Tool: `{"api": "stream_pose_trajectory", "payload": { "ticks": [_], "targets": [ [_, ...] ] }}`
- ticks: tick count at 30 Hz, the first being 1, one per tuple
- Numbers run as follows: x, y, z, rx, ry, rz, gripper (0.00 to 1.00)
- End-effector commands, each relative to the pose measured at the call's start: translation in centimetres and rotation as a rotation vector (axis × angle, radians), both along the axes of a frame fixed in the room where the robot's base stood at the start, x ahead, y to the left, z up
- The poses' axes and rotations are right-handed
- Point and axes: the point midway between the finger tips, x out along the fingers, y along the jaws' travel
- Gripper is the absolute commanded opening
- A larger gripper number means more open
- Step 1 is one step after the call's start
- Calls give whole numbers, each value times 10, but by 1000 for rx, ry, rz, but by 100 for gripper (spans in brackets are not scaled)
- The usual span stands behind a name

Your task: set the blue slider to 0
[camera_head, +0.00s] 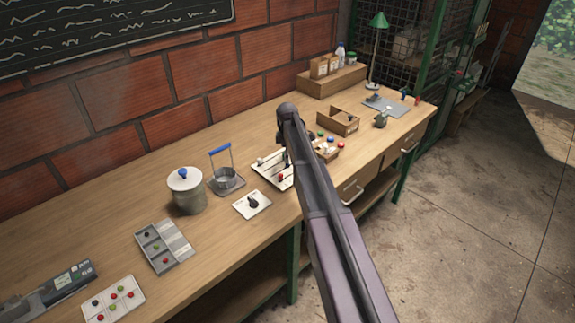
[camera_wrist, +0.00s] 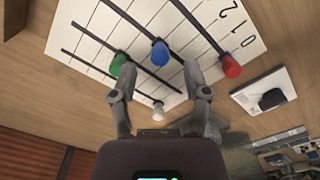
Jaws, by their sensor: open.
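The slider panel (camera_wrist: 90,20) is a white board with dark slots, seen close in the wrist view. Its blue knob (camera_wrist: 160,53) is between and slightly beyond my open fingertips (camera_wrist: 157,72), toward the lower right part of its slot. The digits 0, 1 and 2 (camera_wrist: 237,26) run along the right edge, with 0 nearest the red knob's end. I cannot tell which mark the blue knob is level with. In the head view the panel (camera_head: 264,172) is partly hidden by my arm, and my gripper is mostly hidden there.
A green knob (camera_wrist: 118,63) is close to my left finger. A red knob (camera_wrist: 231,66) and a white knob (camera_wrist: 158,109) sit on the other slots. A white plate with a black dial (camera_head: 252,203) lies in front. A wooden box (camera_head: 338,121) stands farther right.

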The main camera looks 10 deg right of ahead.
Motion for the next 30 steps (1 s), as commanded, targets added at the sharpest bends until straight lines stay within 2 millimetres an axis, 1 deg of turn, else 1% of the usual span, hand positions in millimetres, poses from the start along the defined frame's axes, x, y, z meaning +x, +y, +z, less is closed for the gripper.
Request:
{"api": "stream_pose_trajectory", "payload": {
  "ticks": [1, 9, 23, 24, 26, 27, 29, 30],
  "targets": [
    [0, 0, -8, 0, 0, 0, 61],
    [0, -1, -21, 0, 0, -1, 61],
    [0, -2, -23, 0, 0, -1, 61],
    [0, -2, -23, 0, 0, -1, 58],
    [0, -2, -23, 0, 0, -1, 40],
    [0, -1, -23, 0, 0, -1, 28],
    [0, -1, -23, 0, 0, -1, 11],
    [0, -1, -23, 0, 0, -1, 0]
  ]
}}
